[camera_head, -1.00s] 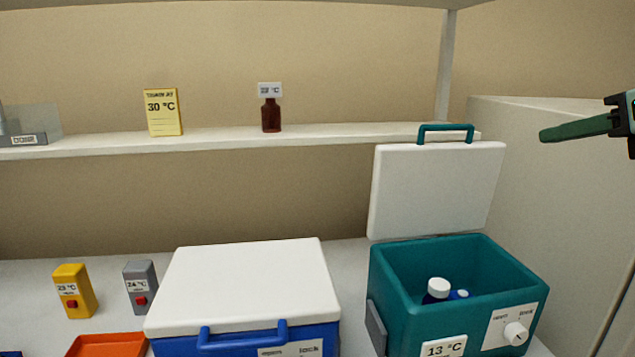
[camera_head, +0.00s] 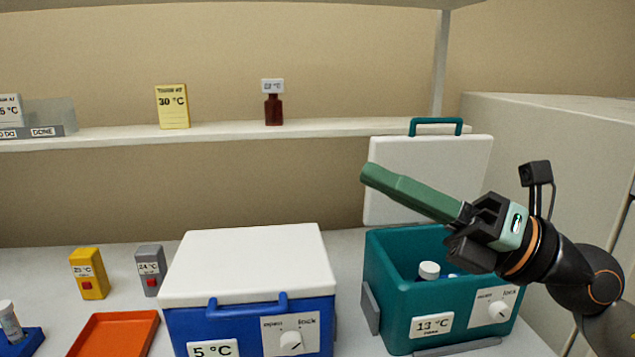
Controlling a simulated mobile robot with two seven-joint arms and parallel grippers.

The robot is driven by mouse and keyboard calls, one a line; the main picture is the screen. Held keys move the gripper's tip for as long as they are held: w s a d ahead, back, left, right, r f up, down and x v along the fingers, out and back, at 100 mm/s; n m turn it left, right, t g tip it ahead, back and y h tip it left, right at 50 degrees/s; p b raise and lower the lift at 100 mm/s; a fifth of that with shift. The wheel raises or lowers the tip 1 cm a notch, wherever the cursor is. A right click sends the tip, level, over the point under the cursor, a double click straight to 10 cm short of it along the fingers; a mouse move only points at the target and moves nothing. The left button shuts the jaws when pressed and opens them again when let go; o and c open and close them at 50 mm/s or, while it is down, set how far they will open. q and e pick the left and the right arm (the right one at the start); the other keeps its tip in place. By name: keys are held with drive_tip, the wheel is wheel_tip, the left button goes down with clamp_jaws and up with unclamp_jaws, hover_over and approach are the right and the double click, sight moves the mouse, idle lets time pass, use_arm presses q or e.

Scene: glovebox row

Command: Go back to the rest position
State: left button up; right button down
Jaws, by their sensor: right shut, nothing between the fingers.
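My right gripper (camera_head: 372,174) is shut and empty. Its long green fingers point up and to the left, in front of the raised white lid (camera_head: 390,153) of the teal cool box (camera_head: 385,290). My right arm comes in from the right and hides part of that lid and the box's right rear rim. The teal box stands open, with a white-capped bottle (camera_head: 429,270) inside and part of a second item beside it. My left gripper is not in view.
A blue cool box (camera_head: 245,325) with its white lid shut stands left of the teal box. A shelf (camera_head: 330,133) behind holds a yellow card (camera_head: 173,106) and a brown bottle (camera_head: 274,108). Yellow (camera_head: 90,274) and grey (camera_head: 150,270) timers and an orange tray (camera_head: 115,333) are at left.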

drive_tip(key=w+d+f+m+t+h, duration=0.3)
drive_tip(key=d+f+m+t+h, duration=0.45)
drive_tip(key=m, duration=0.75)
drive_tip(key=w+d+f+m+t+h, duration=0.5)
drive_tip(key=m+t+h, duration=0.5)
drive_tip(key=m, duration=0.6)
drive_tip(key=s+d+f+m+g+h, duration=0.1)
drive_tip(key=d+f+m+g+h, duration=0.15)
drive_tip(key=f, duration=0.35)
drive_tip(key=s+d+f+m+g+h, duration=0.1)
drive_tip(key=d+f+m+g+h, duration=0.15)
drive_tip(key=f, duration=0.35)
drive_tip(key=s+f+m+g, duration=0.1)
drive_tip(key=s+f+g, duration=0.3)
drive_tip(key=f, duration=0.4)
drive_tip(key=s+f+m+g, duration=0.2)
drive_tip(key=s+f+g, duration=0.2)
drive_tip(key=f, duration=0.4)
drive_tip(key=s+a+f+g+y, duration=0.25)
drive_tip(key=s+f+g, duration=0.7)
drive_tip(key=s, duration=0.65)
drive_tip(key=w+a+f+t+y+p, duration=0.1)
drive_tip(key=w+a+f+t+p, duration=0.3)
drive_tip(key=f+t, duration=0.3)
drive_tip(key=shift+w+a+f+p, duration=0.25)
drive_tip(key=shift+a+p, duration=0.1)
drive_tip(key=shift+a, duration=0.25)
